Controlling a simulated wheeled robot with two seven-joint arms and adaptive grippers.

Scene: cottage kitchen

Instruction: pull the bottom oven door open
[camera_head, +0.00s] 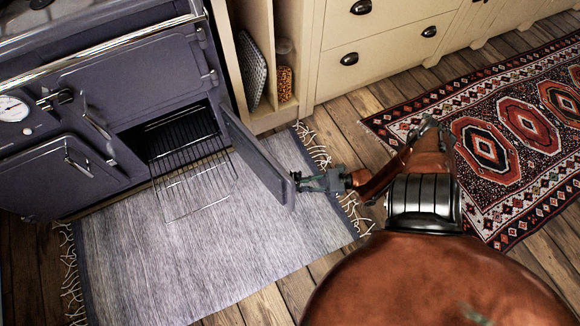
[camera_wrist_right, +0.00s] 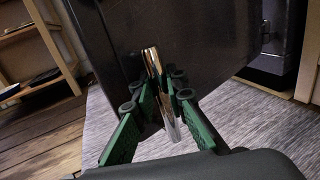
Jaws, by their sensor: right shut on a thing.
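The bottom oven door (camera_head: 258,160) of the dark blue range stands swung wide open, hinged on its right side and sticking out over the rug. The oven cavity (camera_head: 185,128) is exposed, with a wire rack (camera_head: 195,175) showing at its opening. My right gripper (camera_head: 302,182) is at the door's free edge. In the right wrist view, the green fingers of my right gripper (camera_wrist_right: 163,108) are shut on the chrome door handle (camera_wrist_right: 158,85), one on each side, against the dark door panel (camera_wrist_right: 200,40). My left gripper is not in view.
A grey fringed rug (camera_head: 200,265) lies before the range. Another closed oven door (camera_head: 55,175) is at left, and one above (camera_head: 135,80) is closed. Cream drawers (camera_head: 385,40) and an open shelf (camera_head: 262,75) stand to the right. A red patterned rug (camera_head: 490,140) lies farther right.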

